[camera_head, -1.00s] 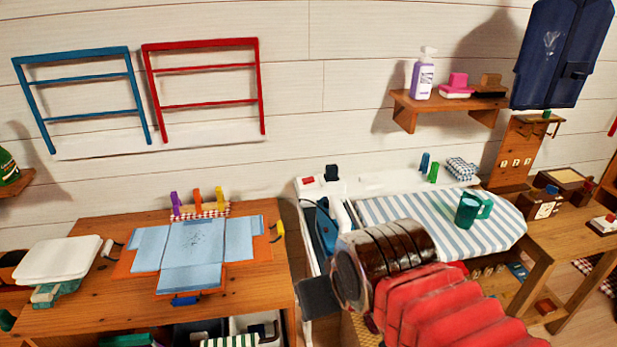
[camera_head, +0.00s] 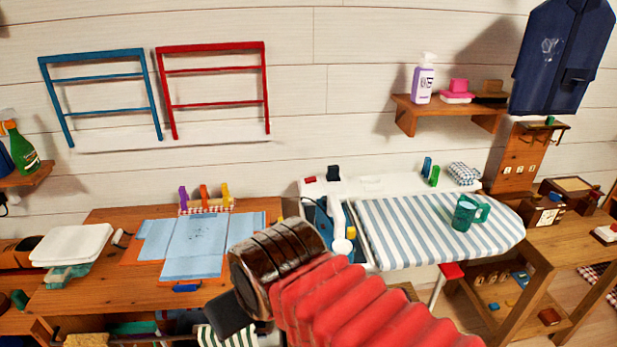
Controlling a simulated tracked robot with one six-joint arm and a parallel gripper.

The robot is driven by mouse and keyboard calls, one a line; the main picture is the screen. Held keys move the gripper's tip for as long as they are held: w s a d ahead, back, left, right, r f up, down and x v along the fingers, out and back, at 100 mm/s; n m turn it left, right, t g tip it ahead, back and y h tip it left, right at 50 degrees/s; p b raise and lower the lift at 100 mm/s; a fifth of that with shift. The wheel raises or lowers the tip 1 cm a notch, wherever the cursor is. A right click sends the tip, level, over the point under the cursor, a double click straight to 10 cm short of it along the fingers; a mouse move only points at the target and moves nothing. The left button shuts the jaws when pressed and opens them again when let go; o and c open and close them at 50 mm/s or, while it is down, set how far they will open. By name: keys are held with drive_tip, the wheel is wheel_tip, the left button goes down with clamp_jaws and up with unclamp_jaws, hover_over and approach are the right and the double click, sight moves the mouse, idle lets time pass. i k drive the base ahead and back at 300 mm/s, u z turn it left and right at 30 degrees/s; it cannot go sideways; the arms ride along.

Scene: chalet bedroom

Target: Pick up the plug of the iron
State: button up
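The blue iron (camera_head: 324,222) stands at the left end of the ironing board (camera_head: 420,222), which has a blue-and-white striped cover. A white part and a small yellow piece show beside the iron. I cannot make out its plug or follow its cord. My arm, with a red ribbed sleeve and a dark brown ribbed wrist, crosses the lower middle. A dark grey block at its end, part of my gripper (camera_head: 231,313), points down and left over the front right of the wooden table. Its fingers cannot be made out, and whether it holds anything is hidden.
The wooden table (camera_head: 110,295) bears a light blue folding board (camera_head: 195,245), coloured pegs and a white pad (camera_head: 72,245). A teal mug (camera_head: 467,213) stands on the ironing board. A wooden shelf (camera_head: 447,112) and racks hang on the wall. My arm hides the table's right edge.

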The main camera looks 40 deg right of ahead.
sight(333, 172)
drive_tip(key=u, duration=0.7)
drive_tip(key=k, duration=0.6)
drive_tip(key=z, duration=1.65)
drive_tip(key=i, duration=1)
drive_tip(key=z, duration=0.1)
